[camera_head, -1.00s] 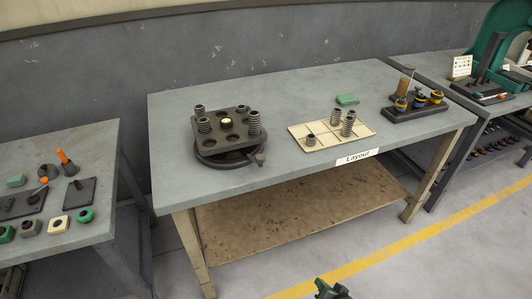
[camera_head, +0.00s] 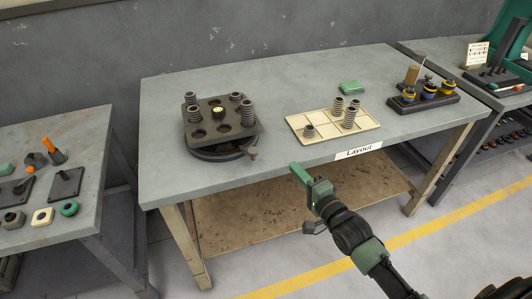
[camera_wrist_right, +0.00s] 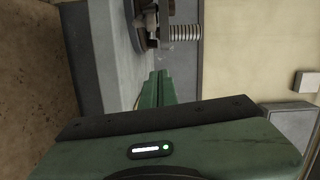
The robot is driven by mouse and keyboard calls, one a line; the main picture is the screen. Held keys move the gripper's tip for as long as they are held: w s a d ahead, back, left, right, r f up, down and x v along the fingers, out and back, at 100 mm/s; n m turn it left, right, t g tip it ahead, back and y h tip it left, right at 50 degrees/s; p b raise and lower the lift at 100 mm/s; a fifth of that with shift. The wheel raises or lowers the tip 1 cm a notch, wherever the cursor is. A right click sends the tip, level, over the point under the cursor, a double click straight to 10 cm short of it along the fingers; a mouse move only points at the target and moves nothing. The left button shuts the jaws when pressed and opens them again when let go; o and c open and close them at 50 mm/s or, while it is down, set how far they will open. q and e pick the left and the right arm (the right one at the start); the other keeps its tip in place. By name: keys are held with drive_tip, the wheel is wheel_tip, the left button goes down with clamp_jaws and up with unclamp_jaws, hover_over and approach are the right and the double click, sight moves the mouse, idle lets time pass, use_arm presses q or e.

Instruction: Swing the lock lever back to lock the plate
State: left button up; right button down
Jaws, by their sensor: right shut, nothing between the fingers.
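The dark square plate (camera_head: 205,140) with round holes, a pale centre knob and several coil springs sits on a round dark base (camera_head: 215,153) on the Layout table. A short lever with a dark knob (camera_head: 251,153) sticks out at the base's front right; I take it for the lock lever. My right gripper (camera_head: 299,174), green, is shut and empty in front of the table's front edge, right of the lever and apart from it. In the right wrist view its fingers (camera_wrist_right: 156,88) point toward the table, with part of the plate assembly and a spring (camera_wrist_right: 184,32) beyond. My left gripper is not in view.
A cream tray (camera_head: 300,124) with several springs lies right of the plate, with a green block (camera_head: 351,87) behind it. A dark rack (camera_head: 425,104) of coloured items stands farther right. The table (camera_head: 165,180) is clear in front of the plate.

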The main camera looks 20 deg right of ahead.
drive_tip(key=w, duration=0.3)
drive_tip(key=w+a+p, duration=0.1)
drive_tip(key=w, duration=0.6)
drive_tip(key=shift+a+p, duration=0.3)
drive_tip(key=shift+a, duration=0.1)
drive_tip(key=shift+a+f+p, duration=0.15)
drive_tip(key=shift+a+p, duration=0.15)
drive_tip(key=shift+a, duration=0.35)
drive_tip(key=shift+a+f+p, duration=0.15)
drive_tip(key=shift+a+p, duration=0.1)
drive_tip(key=shift+a, duration=1.1)
drive_tip(key=shift+f, duration=0.15)
